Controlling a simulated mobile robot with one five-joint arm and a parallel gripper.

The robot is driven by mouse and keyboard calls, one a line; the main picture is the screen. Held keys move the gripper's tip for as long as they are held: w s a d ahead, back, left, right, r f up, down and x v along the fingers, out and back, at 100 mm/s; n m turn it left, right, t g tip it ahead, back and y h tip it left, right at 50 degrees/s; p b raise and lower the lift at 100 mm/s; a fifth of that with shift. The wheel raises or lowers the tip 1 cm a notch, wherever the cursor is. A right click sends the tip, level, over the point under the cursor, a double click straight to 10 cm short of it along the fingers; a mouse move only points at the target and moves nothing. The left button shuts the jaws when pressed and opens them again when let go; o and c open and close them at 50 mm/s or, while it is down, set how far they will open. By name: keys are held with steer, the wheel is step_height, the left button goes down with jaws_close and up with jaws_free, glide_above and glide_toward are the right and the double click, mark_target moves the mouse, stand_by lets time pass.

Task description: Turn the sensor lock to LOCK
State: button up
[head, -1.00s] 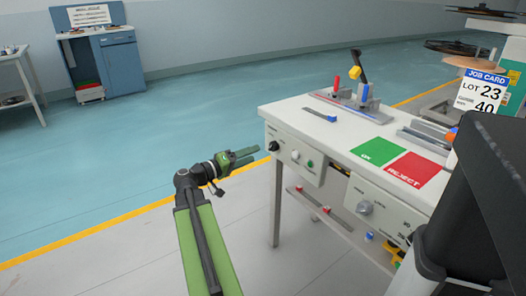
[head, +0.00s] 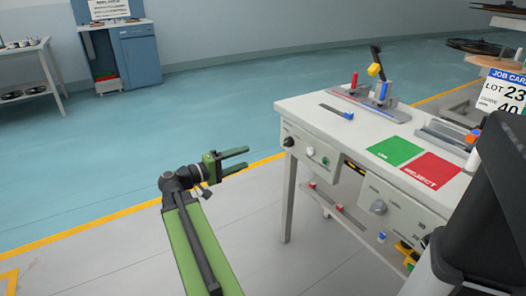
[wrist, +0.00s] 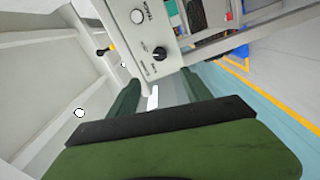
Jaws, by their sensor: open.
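The front panel of the worktable carries a black knob (head: 288,141), a pale knob (head: 310,150) and a green button (head: 324,160). A grey knob (head: 378,206) sits on a second panel to the right. The lettering is too small to read, so I cannot tell surely which is the sensor lock. My gripper (head: 246,159) is open and empty, left of the black knob and apart from it. In the wrist view the black knob (wrist: 160,54) shows beyond and between the fingertips, with the pale knob (wrist: 137,16) above it.
The worktable top (head: 310,112) holds a green pad (head: 395,151), a red REJECT pad (head: 432,170) and a fixture with coloured handles. A shelf (head: 345,218) with small parts runs below. The floor around my gripper is clear.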

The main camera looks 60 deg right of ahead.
steer(key=n, duration=0.7)
glide_toward(285, 143)
steer(key=x, duration=0.9)
steer(key=shift+d+f, duration=0.1)
steer(key=shift+d, duration=0.05)
